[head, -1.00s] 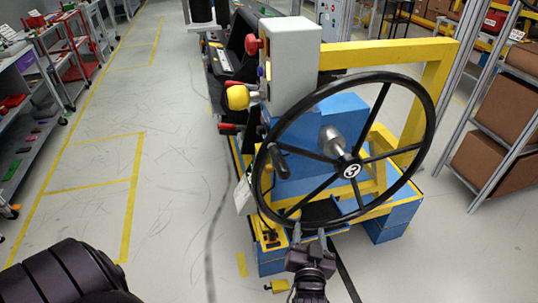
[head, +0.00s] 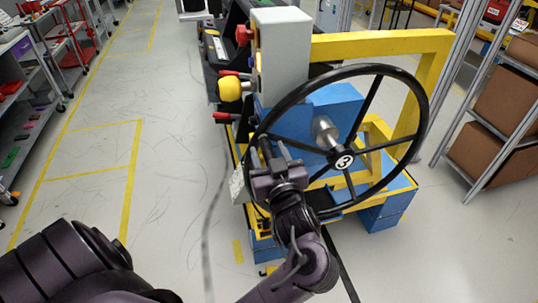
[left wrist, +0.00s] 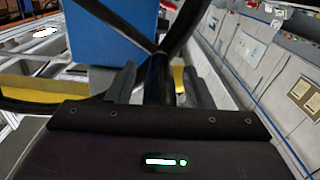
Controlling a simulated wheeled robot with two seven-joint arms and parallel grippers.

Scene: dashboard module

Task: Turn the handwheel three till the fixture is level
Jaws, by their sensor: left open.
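The black handwheel (head: 425,135) with a numbered hub (head: 344,161) stands upright in front of the blue and yellow fixture (head: 385,215). My left gripper (head: 276,155) is open at the wheel's lower left, over the place of its crank handle, which it mostly hides. In the left wrist view a dark bar (left wrist: 160,80), apparently that handle, stands between the open fingers, with gaps beside it. The blue block (head: 330,105) of the fixture sits behind the wheel. Whether the fixture is level I cannot tell. My right gripper is not in view.
A grey control box (head: 280,55) with a red knob and a yellow knob (head: 230,89) stands left of the wheel. A yellow frame (head: 440,75) rises behind it. Shelves with brown boxes (head: 505,100) stand at right. The floor at left is clear.

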